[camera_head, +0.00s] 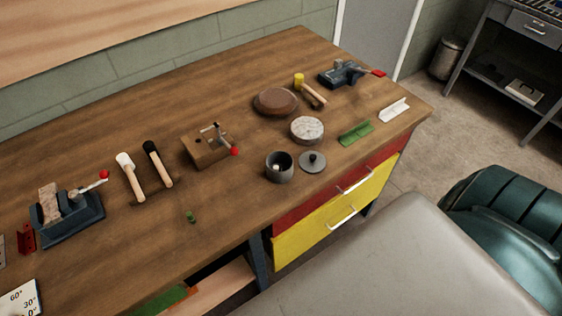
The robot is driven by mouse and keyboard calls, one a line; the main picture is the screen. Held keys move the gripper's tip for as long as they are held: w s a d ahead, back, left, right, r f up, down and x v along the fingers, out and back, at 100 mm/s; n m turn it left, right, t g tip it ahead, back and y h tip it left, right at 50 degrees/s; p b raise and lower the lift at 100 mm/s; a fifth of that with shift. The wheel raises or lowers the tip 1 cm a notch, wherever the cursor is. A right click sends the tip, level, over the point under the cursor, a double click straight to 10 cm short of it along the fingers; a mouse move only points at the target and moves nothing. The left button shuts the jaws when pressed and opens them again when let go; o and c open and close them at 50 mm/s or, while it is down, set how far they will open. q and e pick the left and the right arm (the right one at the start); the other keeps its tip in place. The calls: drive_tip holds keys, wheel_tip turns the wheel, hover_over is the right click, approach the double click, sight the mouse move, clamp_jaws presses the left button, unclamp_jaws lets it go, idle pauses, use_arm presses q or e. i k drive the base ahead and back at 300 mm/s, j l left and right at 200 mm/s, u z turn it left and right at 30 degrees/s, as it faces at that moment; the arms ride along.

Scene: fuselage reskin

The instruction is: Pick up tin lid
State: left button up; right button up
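The tin lid (313,161) is a flat grey disc with a dark knob on top. It lies on the wooden bench top (225,205) near the front edge. Just left of it stands the open grey tin (279,167), with something small and pale inside. Neither of my grippers shows in the head view.
Behind the lid are a pale round block (307,130) and a brown disc (276,101). A green angle piece (356,132) lies to the right. A wooden block with a red-knobbed clamp (208,147) stands left. Bench in front of the tin is clear.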

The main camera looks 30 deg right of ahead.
sight(311, 162)
drive_tip(key=k+z, duration=0.15)
drive_tip(key=z, duration=0.8)
